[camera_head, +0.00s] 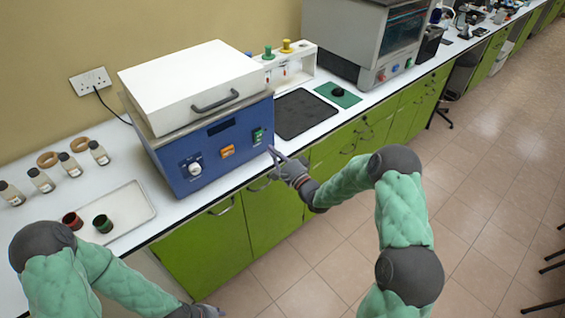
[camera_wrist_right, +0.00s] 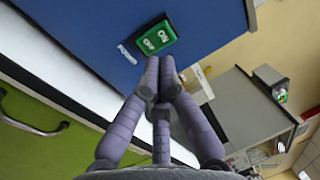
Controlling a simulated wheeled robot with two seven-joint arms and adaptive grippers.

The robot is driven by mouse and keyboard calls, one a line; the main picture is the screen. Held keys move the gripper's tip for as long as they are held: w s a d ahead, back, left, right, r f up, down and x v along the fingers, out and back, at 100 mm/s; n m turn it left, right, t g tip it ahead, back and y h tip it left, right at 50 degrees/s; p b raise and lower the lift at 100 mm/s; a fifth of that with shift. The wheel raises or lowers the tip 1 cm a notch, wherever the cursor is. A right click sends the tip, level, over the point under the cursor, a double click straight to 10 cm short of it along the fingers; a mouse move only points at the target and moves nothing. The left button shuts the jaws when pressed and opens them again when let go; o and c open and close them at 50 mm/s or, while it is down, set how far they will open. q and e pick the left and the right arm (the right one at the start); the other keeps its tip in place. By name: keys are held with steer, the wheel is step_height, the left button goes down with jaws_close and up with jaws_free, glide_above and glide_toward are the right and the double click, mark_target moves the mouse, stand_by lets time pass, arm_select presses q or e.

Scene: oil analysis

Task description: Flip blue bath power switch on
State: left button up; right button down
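The blue bath (camera_head: 215,145) stands on the counter with a white lid. Its front has a white knob (camera_head: 195,169), an orange switch (camera_head: 228,151) and, at the right end, a green power switch (camera_head: 258,135). The right wrist view shows this green switch (camera_wrist_right: 155,38) close up, with its two marked halves. My right gripper (camera_head: 272,150) is just in front of the panel near the switch. In the wrist view its fingertips (camera_wrist_right: 160,68) are together and empty, just below the switch; contact cannot be told. My left gripper (camera_head: 205,311) is partly cut off at the bottom edge.
A white tray (camera_head: 140,225) with two small cups and several bottles are left of the bath.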

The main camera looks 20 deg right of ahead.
mark_target(259, 136)
steer(key=shift+b+x, duration=0.4)
steer(key=shift+x, duration=2.3)
